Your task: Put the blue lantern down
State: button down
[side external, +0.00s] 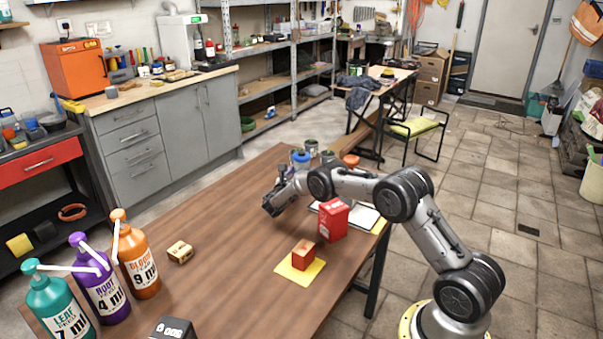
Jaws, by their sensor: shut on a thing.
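The blue lantern (300,158) has a blue top and shows small near the far end of the wooden table, just behind my wrist. My gripper (282,178) is at the end of my arm, beside the lantern, and is shut on it. The fingers are small and dark, and their contact with the lantern is not clear. My wrist hides the lantern's lower part, so I cannot tell whether it touches the table.
The wooden table (215,240) has clear room at its middle. A small wooden block (180,252) and several pump bottles (140,262) are at left.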

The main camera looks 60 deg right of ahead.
jog(key=shift+f, duration=0.25)
jog(key=shift+f, duration=0.1)
grip_release()
jog(key=shift+f, duration=0.15)
